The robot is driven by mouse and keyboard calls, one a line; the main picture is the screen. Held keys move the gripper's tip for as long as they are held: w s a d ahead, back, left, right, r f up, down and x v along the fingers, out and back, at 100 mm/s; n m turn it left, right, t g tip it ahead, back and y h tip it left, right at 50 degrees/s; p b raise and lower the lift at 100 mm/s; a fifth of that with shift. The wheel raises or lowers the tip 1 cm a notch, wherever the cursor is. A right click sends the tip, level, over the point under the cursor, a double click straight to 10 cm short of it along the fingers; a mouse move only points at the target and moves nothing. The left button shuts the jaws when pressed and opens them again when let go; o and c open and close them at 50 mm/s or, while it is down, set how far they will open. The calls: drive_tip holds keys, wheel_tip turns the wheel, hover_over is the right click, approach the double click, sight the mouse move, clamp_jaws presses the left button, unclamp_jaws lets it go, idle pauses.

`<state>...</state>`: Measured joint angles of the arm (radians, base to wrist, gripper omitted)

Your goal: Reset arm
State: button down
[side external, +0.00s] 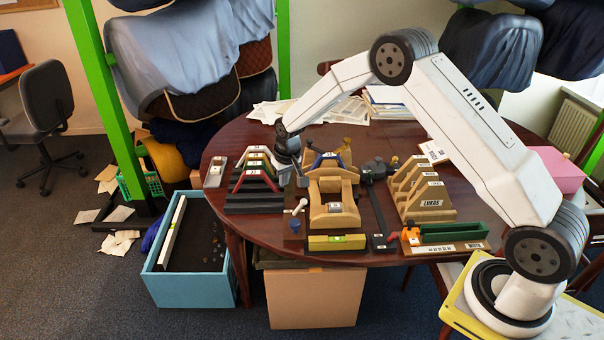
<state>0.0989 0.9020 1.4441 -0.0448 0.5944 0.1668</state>
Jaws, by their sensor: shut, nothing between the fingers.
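My white arm reaches in from the right, over the round wooden table (225,150). My gripper (299,180) points down at its left end, between the coloured saddle pieces and the tan wooden fixture. It is small and dark here. Its fingers are shut with nothing held. The tan wooden saddle fixture (335,217) stands just right of it. A stack of black, red, green and white angled pieces (254,185) stands on a dark base just left of it. Whether the gripper touches either one cannot be told.
A yellow spirit level (336,243) lies at the table's front. A slotted wooden rack (425,200) and a green block (453,233) stand to the right. A dark clamp tool (378,205) lies between. Papers cover the back. A blue bin (190,290) stands on the floor.

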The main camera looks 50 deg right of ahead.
drive_tip(key=s+a+r+n, duration=0.1)
drive_tip(key=s+a+r, duration=0.1)
drive_tip(key=s, duration=0.7)
drive_tip(key=s+a+r, duration=0.2)
drive_tip(key=s+r, duration=0.2)
drive_tip(key=s, duration=0.6)
drive_tip(key=s+a+r+n, duration=0.1)
drive_tip(key=s+a+r, duration=0.1)
drive_tip(key=s, duration=0.7)
drive_tip(key=shift+s+r+n+y, duration=0.15)
drive_tip(key=shift+r+n+y, duration=0.15)
drive_tip(key=shift+r, duration=0.3)
